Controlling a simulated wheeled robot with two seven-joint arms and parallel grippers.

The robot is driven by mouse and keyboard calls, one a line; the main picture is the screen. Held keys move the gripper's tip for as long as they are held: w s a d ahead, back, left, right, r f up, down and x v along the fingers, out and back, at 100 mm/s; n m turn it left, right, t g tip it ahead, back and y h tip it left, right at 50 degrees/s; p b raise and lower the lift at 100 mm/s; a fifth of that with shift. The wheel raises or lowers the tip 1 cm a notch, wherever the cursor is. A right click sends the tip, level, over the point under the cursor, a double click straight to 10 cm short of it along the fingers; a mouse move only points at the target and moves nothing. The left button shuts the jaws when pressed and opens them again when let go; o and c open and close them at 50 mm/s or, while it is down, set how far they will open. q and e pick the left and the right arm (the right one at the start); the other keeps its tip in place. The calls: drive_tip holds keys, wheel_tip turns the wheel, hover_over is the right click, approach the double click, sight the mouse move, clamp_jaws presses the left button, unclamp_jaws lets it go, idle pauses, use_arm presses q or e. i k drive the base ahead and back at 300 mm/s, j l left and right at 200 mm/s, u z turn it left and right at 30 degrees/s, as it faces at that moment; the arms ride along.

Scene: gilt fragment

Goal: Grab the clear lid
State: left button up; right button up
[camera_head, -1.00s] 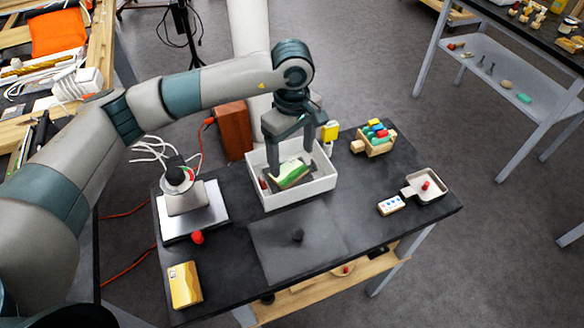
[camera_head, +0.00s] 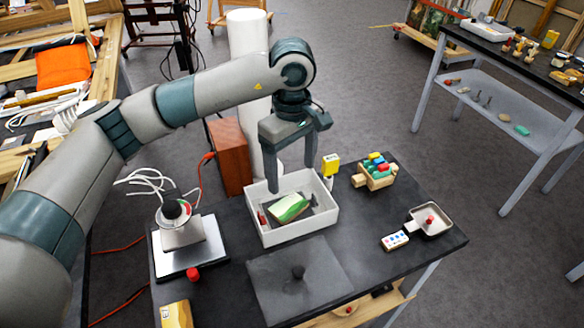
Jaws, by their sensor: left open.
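A green and cream piece (camera_head: 290,208) lies tilted inside the box, below the fingers. My right gripper is not in view.
Left of the lid stand a silver scale-like device (camera_head: 190,248) and a red knob (camera_head: 193,274). A yellow packet (camera_head: 176,314) lies front left. On the right are a wooden holder of coloured bottles (camera_head: 375,175), a small white block (camera_head: 395,240) and a shallow pan (camera_head: 431,221).

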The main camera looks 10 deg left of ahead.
sight(288, 283)
drive_tip(key=k+l+u, duration=0.2)
drive_tip(key=l, duration=0.25)
drive_tip(key=l+u, duration=0.2)
drive_tip(key=l, duration=0.25)
drive_tip(key=k+l+u, duration=0.2)
drive_tip(key=k+l, duration=0.05)
drive_tip(key=l, duration=0.1)
